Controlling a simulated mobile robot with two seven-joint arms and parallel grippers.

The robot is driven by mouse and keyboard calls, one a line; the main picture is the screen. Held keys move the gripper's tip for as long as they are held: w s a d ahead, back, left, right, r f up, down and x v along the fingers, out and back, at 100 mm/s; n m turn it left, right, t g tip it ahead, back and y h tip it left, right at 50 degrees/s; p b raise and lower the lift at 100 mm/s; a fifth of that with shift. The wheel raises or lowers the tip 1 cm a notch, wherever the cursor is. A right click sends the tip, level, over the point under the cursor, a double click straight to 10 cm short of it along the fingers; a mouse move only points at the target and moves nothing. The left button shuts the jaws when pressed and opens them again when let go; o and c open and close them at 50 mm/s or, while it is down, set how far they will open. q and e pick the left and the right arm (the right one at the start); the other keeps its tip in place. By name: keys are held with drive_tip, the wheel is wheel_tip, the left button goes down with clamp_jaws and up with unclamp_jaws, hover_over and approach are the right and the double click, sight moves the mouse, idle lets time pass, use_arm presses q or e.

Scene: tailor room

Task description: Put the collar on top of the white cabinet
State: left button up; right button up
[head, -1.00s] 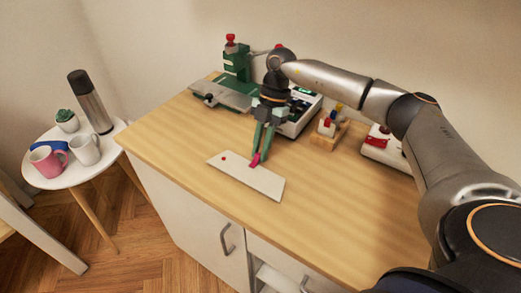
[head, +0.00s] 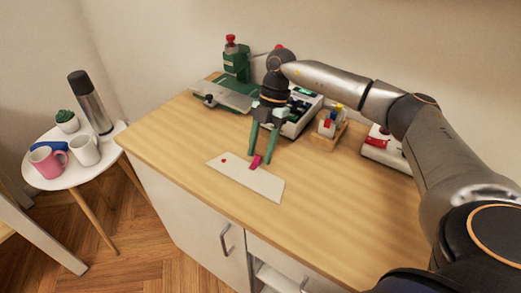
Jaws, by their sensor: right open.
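The small magenta piece, apparently the collar (head: 256,161), lies at the far edge of a thin white board (head: 246,178) on the wooden top of the white cabinet (head: 185,200). Whether it rests on the board, the wood or both is hard to tell. My right gripper (head: 262,159) points down over it with its green fingers spread apart. The fingertips are close beside the magenta piece, low near the cabinet top. The board has a red dot at its left end. My left gripper is out of view.
Behind my gripper stand a green machine (head: 237,65) and a pale device (head: 303,110). A wooden holder (head: 328,130) and a white-and-red box (head: 385,145) are further right. The front right of the top is clear. A round side table (head: 75,172) with mugs and a flask stands left.

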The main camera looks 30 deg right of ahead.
drive_tip(key=p+v, duration=0.1)
drive_tip(key=v, duration=1)
drive_tip(key=shift+r, duration=0.4)
drive_tip(key=shift+d, duration=0.1)
idle(0.4)
